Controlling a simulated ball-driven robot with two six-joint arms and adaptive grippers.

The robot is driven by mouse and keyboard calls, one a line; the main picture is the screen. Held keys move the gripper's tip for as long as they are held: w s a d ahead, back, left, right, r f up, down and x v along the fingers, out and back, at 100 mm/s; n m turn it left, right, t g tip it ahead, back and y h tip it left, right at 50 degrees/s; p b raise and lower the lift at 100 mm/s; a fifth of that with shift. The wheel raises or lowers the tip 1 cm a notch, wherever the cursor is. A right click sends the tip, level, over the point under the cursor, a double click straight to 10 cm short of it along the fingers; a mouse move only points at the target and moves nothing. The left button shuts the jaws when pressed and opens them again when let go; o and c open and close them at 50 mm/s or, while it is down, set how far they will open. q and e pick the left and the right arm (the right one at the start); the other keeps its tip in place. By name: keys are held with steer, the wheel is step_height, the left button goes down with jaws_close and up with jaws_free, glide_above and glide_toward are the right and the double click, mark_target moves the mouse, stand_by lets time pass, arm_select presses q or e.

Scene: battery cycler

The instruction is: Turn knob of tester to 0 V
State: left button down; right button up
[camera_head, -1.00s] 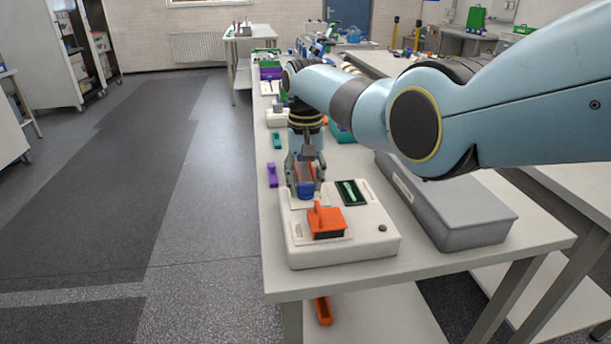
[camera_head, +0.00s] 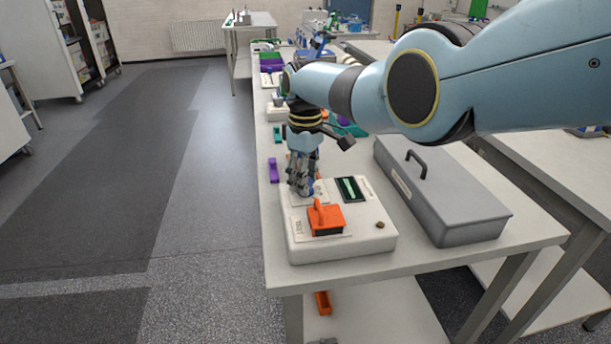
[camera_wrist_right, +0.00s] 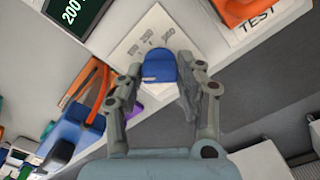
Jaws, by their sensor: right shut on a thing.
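The tester is a white box (camera_head: 345,243) near the front of the bench. A blue knob (camera_wrist_right: 158,66) sits on its pale label plate, and the right wrist view shows it between my finger pads. My right gripper (camera_head: 301,188) points down over the tester's far-left part and is shut on the knob, mostly hiding it in the head view. The tester's dark display (camera_head: 352,190) is beside it; in the right wrist view the display (camera_wrist_right: 72,12) reads 200 in green, cut by the picture edge. My left gripper is not in view.
An orange lever switch (camera_head: 326,220) stands on the tester in front of my gripper, by a TEST label. A grey case (camera_head: 440,195) with a black handle lies to the right. A purple piece (camera_head: 273,170) lies at the bench's left edge.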

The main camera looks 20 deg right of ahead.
steer(key=shift+n, duration=1.1)
steer(key=o, duration=1.2)
steer(key=shift+c, duration=0.2)
step_height(320, 180, up, 12)
